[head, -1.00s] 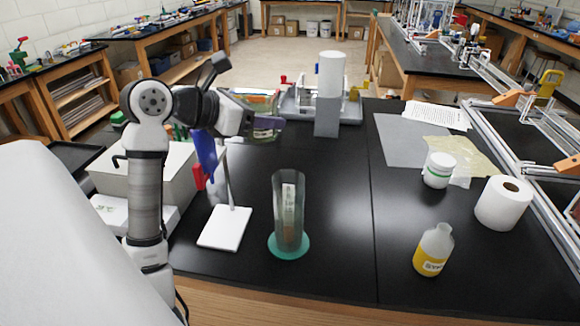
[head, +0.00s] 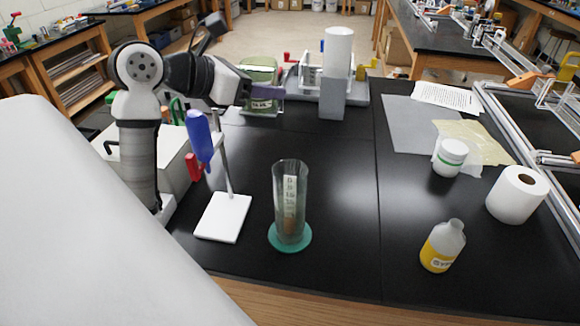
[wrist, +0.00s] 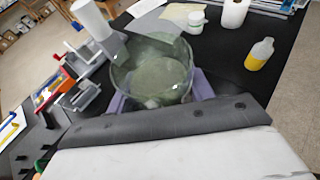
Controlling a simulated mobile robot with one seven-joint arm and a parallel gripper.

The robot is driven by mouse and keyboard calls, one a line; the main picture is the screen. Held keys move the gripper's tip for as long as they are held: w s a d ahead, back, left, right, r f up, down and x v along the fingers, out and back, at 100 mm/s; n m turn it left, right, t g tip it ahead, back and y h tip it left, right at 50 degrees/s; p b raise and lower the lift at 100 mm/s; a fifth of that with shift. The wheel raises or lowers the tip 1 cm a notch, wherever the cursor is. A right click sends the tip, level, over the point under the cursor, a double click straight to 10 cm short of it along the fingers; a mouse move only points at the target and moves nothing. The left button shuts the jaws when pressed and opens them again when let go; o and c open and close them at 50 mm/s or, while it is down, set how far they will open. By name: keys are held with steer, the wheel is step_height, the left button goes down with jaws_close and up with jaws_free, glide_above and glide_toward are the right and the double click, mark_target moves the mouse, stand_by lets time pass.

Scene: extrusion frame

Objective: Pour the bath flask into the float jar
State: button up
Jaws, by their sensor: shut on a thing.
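The bath flask is a clear vessel with green contents and a label (head: 262,78); it also shows in the wrist view (wrist: 158,65), seen from above. My gripper (wrist: 160,92) is shut on it, with a purple finger on each side. In the head view the flask is held toward the back left of the bench and looks roughly upright. The float jar (head: 290,200) is a tall clear cylinder on a round green base, standing upright nearer the front. A slim, pale, marked float shows inside it. The flask is behind and left of the jar, apart from it.
A stand with a white base (head: 223,217) and a blue clamp is left of the jar. A grey apparatus with a white cylinder (head: 338,50) stands behind. A yellow-filled bottle (head: 442,246), a white tub (head: 449,157) and a paper roll (head: 517,194) are right.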

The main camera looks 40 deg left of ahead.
mark_target(259, 102)
steer(key=shift+s+d+f+m+t+y+b, duration=0.2)
steer(key=shift+d+f+m+y+b, duration=0.35)
steer(key=shift+b, duration=0.45)
steer(key=shift+s+d+f+m+t+y+b, duration=0.1)
steer(key=shift+d+f+m+t+y+b, duration=0.2)
steer(key=shift+d+f+m+b, duration=0.5)
steer(key=f+m+b, duration=0.1)
steer(key=b, duration=0.1)
steer(key=d+f+y+b, duration=0.1)
steer(key=f, duration=0.1)
steer(key=d+f+m+y+b, duration=0.1)
steer(key=b, duration=0.1)
steer(key=shift+s+f+m+t+b, duration=0.25)
steer(key=shift+s+m+t+b, duration=0.05)
steer(key=shift+m, duration=0.05)
steer(key=shift+r+m, duration=0.2)
steer(key=shift+m, duration=0.2)
steer(key=shift+r+m+t+y, duration=0.35)
steer(key=shift+r+m+t, duration=0.05)
steer(key=shift+m, duration=0.2)
steer(key=shift+d+f+m+y+b, duration=0.1)
steer(key=shift+f+m+y+b, duration=0.25)
steer(key=shift+m+b, duration=0.3)
stand_by(1.9)
steer(key=shift+d+r+m+t, duration=0.1)
steer(key=shift+r+m+t, duration=0.2)
steer(key=shift+m+t, duration=0.3)
stand_by(1.1)
